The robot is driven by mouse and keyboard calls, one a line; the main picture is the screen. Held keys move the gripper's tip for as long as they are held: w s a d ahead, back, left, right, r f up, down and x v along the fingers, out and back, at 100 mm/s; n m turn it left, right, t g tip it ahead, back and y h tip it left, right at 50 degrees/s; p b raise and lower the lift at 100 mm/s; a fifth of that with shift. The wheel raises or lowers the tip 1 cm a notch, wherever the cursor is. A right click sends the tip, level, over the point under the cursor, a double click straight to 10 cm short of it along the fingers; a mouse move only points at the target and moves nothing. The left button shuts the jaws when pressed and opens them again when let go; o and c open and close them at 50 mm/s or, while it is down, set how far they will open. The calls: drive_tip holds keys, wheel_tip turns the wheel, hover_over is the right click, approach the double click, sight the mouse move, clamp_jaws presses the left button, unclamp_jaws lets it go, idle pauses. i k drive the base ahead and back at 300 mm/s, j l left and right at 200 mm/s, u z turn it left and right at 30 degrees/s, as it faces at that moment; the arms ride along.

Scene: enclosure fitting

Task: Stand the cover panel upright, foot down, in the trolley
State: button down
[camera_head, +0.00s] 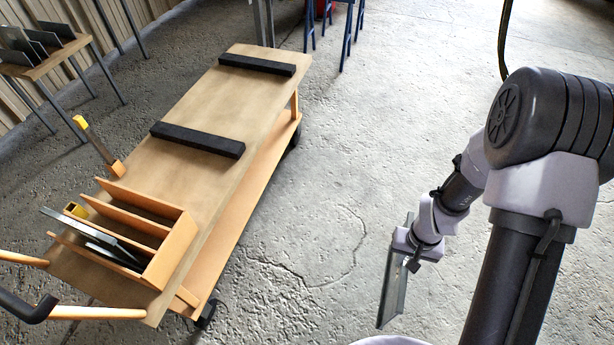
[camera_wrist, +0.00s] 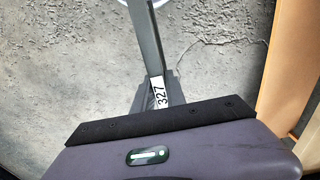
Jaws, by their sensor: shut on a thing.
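The cover panel (camera_head: 393,292) is a long, narrow grey metal piece in my gripper (camera_head: 409,250), held over open floor right of the trolley. In the head view it slants, one end low. My fingertips are mostly hidden. I cannot tell which end is the foot. The wooden trolley (camera_head: 195,110) is at the left in the head view. Its slotted rack (camera_head: 176,250) stands at the near end, with grey plates (camera_head: 95,232) leaning in a front slot.
Two black bars (camera_head: 198,139) lie across the trolley deck. A yellow-handled tool (camera_head: 95,143) stands at its left edge. Trolley handles (camera_head: 95,313) project at the near left. A side table (camera_head: 45,62) with upright plates is at the far left. Floor between trolley and arm is clear.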

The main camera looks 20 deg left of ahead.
sight(133, 239)
drive_tip(key=u, duration=2)
